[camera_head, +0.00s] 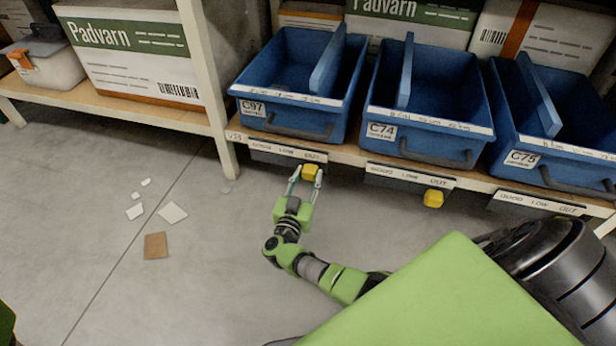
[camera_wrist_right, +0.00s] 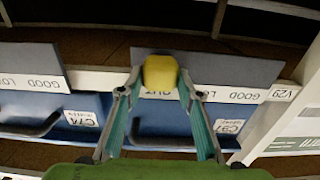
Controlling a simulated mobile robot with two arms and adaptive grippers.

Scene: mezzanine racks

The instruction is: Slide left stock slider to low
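The left stock slider has a yellow knob (camera_head: 310,172) below a label strip (camera_head: 288,151) reading GOOD, LOW, OUT, under the blue bin C97 (camera_head: 291,97). The knob sits at the OUT end. In the right wrist view, which is upside down, the knob (camera_wrist_right: 160,72) stands in front of the grey slider plate (camera_wrist_right: 215,68). My right gripper (camera_head: 307,174) is at the knob, with one finger on each side. My left gripper is not in view.
Bins C74 (camera_head: 422,105) and C75 (camera_head: 555,125) stand to the right. A second yellow knob (camera_head: 433,198) is at OUT under C74. A white rack post (camera_head: 213,90) is left of C97. Paper scraps and a brown card (camera_head: 156,245) lie on the floor.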

